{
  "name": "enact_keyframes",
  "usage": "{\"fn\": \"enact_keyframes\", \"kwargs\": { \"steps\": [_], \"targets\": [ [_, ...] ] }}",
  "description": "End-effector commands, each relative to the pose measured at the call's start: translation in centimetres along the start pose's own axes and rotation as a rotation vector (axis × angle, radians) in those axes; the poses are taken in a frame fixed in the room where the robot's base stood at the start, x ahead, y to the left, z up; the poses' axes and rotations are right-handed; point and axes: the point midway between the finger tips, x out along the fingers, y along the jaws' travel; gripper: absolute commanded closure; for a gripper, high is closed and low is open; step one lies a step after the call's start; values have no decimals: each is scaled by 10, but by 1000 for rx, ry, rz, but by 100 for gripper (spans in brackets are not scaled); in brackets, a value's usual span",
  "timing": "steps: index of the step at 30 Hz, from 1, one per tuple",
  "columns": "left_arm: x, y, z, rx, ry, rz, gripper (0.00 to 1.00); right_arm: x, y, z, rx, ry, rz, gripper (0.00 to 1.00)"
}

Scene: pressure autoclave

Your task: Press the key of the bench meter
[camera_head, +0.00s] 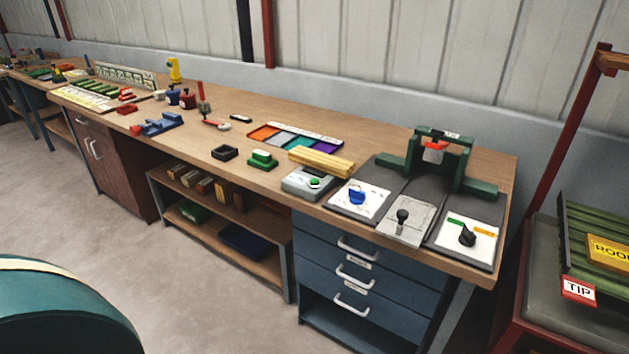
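The bench meter (308,183) appears to be the small grey box near the front edge of the long wooden workbench. A round green key (314,183) is on its sloped top, beside a small display that is too small to read. Yellow bars lie just behind it. Nothing touches the key. Neither of my grippers is in the head view.
Right of the meter are a panel with a blue knob (356,197), a grey panel with a black-knobbed lever (402,220) and a panel with a black knob (467,237). A green block (262,160) stands to the left. A dark green clamp frame (440,160) stands behind.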

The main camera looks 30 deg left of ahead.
Motion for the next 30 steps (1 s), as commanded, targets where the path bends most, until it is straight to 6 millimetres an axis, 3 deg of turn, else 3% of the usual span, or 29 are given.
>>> {"fn": "enact_keyframes", "kwargs": {
  "steps": [12,30],
  "targets": [
    [0,0,0,0,0,0,100,2,1,-6,-3,12,2,100],
    [0,0,0,1,1,0,100,1,1,-3,-2,6,1,100]
  ]
}}
